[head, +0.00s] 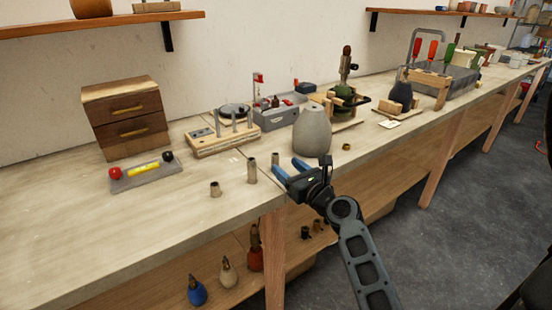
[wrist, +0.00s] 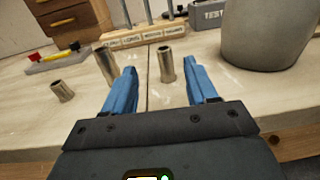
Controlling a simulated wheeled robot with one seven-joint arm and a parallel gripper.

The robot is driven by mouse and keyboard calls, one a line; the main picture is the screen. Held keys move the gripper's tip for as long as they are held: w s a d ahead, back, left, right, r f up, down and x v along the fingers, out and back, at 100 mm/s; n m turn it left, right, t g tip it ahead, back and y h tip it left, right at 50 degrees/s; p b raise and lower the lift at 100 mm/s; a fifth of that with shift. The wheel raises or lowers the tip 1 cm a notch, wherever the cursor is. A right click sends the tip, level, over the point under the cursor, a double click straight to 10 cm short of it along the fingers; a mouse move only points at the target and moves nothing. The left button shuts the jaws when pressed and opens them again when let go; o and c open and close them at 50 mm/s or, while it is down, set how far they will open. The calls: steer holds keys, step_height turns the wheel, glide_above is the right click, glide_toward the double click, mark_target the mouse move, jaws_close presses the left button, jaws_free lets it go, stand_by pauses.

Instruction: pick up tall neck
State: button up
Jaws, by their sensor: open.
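Several small metal lamp necks stand upright on the workbench. The tallest, the tall neck (head: 252,172), stands left of my gripper (head: 286,166); in the wrist view the tall neck (wrist: 105,66) is just left of the left finger, which partly overlaps its lower end. A narrower neck (head: 275,159) stands beyond the fingertips; in the wrist view this narrower neck (wrist: 166,66) shows between the two blue fingers. A short wide neck (head: 215,189) stands farther left. My gripper is open and empty, low over the bench's front edge.
A grey lamp body (head: 312,134) stands close to the right of my gripper. A wooden block with posts (head: 222,139), a level on a grey base (head: 145,173) and a drawer box (head: 122,117) stand behind and left. The bench front left is clear.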

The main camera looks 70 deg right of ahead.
mark_target(275, 154)
steer(key=shift+w+d+r, duration=0.1)
steer(key=shift+w+d, duration=0.15)
steer(key=shift+d, duration=0.1)
steer(key=shift+p+x, duration=0.35)
steer(key=shift+x, duration=3.2)
steer(key=shift+s+d, duration=0.1)
steer(key=shift+d, duration=0.1)
steer(key=shift+c, duration=0.2)
steer(key=c, duration=1)
steer(key=shift+r, duration=0.1)
